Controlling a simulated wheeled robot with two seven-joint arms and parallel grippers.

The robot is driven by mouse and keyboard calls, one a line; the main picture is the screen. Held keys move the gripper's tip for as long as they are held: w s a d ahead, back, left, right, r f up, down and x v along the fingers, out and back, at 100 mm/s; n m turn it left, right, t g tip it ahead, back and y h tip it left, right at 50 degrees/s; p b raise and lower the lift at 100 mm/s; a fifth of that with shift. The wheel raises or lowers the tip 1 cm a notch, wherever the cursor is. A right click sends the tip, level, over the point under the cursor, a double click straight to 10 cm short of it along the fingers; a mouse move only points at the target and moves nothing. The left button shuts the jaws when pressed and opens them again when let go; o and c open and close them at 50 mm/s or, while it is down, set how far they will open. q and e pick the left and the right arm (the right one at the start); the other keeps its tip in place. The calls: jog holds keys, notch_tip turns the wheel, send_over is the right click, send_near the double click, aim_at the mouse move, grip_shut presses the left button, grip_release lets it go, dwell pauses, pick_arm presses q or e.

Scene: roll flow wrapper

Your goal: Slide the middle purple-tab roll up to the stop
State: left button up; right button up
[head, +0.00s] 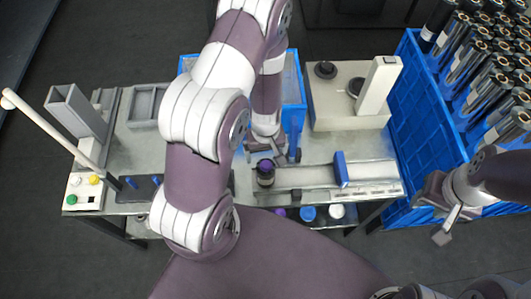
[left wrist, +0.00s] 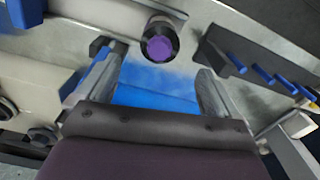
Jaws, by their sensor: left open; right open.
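A dark roll with a purple top (head: 265,172) stands at the left end of a pale track (head: 305,177) on the table. In the left wrist view the roll's purple end (left wrist: 160,45) lies just beyond the gap between my fingers. My left gripper (head: 268,152) is open and empty, right behind the roll in the head view; its two fingers (left wrist: 160,72) are spread wide. A blue upright plate (head: 341,170), perhaps the stop, stands across the track to the right, apart from the roll. My right gripper (head: 447,218) is open and empty at the right, off the table.
Purple (head: 280,212), blue (head: 308,213) and white (head: 337,211) round ends show below the table's front edge. A beige machine (head: 335,105) stands behind the track. A blue crate (head: 425,100) of dark rolls is at the right. My left arm hides the table's middle.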

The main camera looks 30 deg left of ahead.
aim_at(266, 174)
pick_arm(q)
notch_tip(266, 174, down, 12)
jog(key=b, duration=0.5)
jog(key=shift+b, duration=0.3)
jog(key=shift+f, duration=0.3)
jog(key=c, duration=1.4)
jog(key=shift+o, duration=0.2)
jog(key=shift+d, duration=0.15)
